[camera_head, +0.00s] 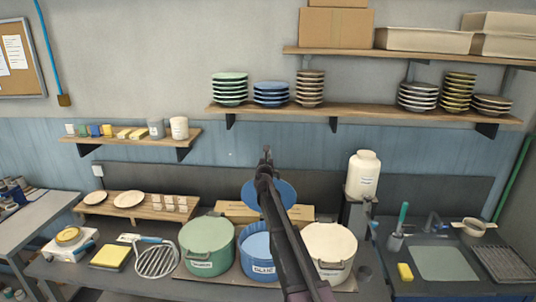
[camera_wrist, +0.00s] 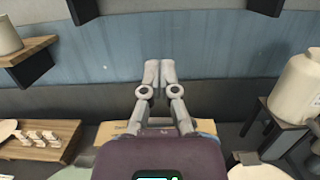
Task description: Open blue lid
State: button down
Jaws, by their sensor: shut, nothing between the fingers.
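The blue pot (camera_head: 260,268), labelled BLUE, stands on the counter between a green pot and a cream pot. The blue lid (camera_head: 257,193) shows as a blue disc above and behind the pot, apart from its rim and partly hidden by my arm. I cannot tell what holds the lid up. My gripper (camera_head: 266,153) points up, above the lid in the head view. In the wrist view my gripper (camera_wrist: 152,72) is shut and empty, with its fingertips together in front of the blue wall. The blue lid is not visible in the wrist view.
A green pot (camera_head: 207,260) stands left and a cream pot (camera_head: 329,255) right of the blue pot. A white jar (camera_head: 363,176) stands to the right. A plate shelf (camera_head: 370,118) and a smaller shelf (camera_head: 130,140) jut from the wall.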

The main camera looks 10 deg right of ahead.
jog(key=shift+s+r, duration=0.1)
dwell(0.4)
jog(key=s+a+f+n+g+y+b, duration=0.4)
jog(key=s+a+f+n+y+b, duration=0.15)
jog(key=s+f+n, duration=0.65)
jog(key=s+a+f+n+g+y+b, duration=0.45)
jog(key=s+f+n+b, duration=0.25)
jog(key=s+f+n, duration=0.5)
jog(key=s+d+f+n+g+h+b, duration=0.1)
jog(key=s+d+f+n+g+b, duration=0.1)
jog(key=s+f+n, duration=0.3)
jog(key=s+d+f+n+g+h+b, duration=0.2)
jog(key=s+f+n+g+b, duration=0.2)
jog(key=s, duration=0.9)
jog(key=s+d+f+n+g+h+b, duration=0.1)
jog(key=s+d+f+n+g+b, duration=0.1)
jog(key=s+f+n+g, duration=0.2)
jog(key=s+f+n, duration=0.2)
jog(key=s+f, duration=0.2)
jog(key=f, duration=0.2)
jog(key=shift+s+d+g+b, duration=0.25)
jog(key=shift+s+g+b, duration=0.1)
jog(key=shift+s+b, duration=0.05)
jog(key=shift+a, duration=0.15)
